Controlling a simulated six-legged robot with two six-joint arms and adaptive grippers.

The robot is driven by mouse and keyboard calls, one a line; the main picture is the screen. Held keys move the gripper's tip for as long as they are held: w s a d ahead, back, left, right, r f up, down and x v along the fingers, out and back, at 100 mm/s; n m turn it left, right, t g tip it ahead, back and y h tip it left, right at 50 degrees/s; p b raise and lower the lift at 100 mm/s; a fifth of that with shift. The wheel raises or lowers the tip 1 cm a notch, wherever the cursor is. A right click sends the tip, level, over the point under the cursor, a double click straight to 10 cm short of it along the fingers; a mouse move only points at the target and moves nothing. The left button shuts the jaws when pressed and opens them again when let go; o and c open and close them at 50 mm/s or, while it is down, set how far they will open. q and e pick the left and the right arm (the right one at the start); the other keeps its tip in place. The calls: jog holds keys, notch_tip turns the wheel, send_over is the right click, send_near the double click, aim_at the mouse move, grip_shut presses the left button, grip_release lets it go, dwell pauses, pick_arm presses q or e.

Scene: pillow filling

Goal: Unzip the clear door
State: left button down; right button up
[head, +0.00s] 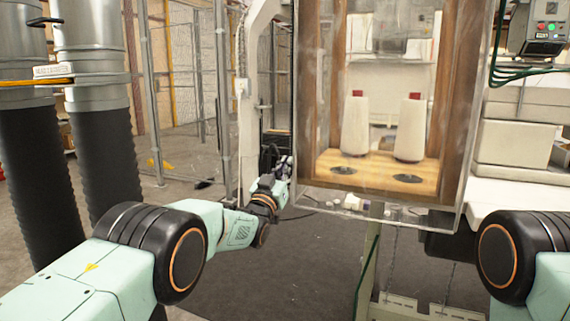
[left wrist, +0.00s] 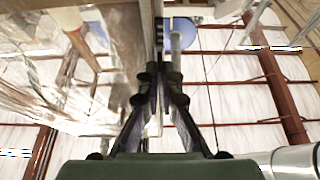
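The clear door (head: 385,195) is a transparent panel hanging upright in front of a wood-framed box; a small light-coloured clutter shows along its lower edge. In the head view my left gripper (head: 284,168) is at the door's lower left edge, small and partly dark against the background. In the left wrist view the clear sheet (left wrist: 60,75) fills the left side. There my left gripper's dark fingers (left wrist: 161,80) lean close together, with a thin upright strip along the sheet's edge between or just beyond them. I cannot tell whether they grip it. No zipper pull is clearly visible. My right gripper is out of view.
Two white cones (head: 355,125) with red tops stand behind the door on a wooden shelf (head: 380,172). Two thick dark hoses (head: 105,150) stand at the left. A control box (head: 540,28) with green cables is at the upper right.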

pick_arm(q)
jog(key=shift+f, duration=0.25)
jog(key=c, duration=2)
grip_release()
jog(key=shift+c, duration=0.2)
jog(key=o, duration=0.5)
jog(key=shift+w+f, duration=0.1)
jog(key=shift+w, duration=0.05)
jog(key=v, duration=1.2)
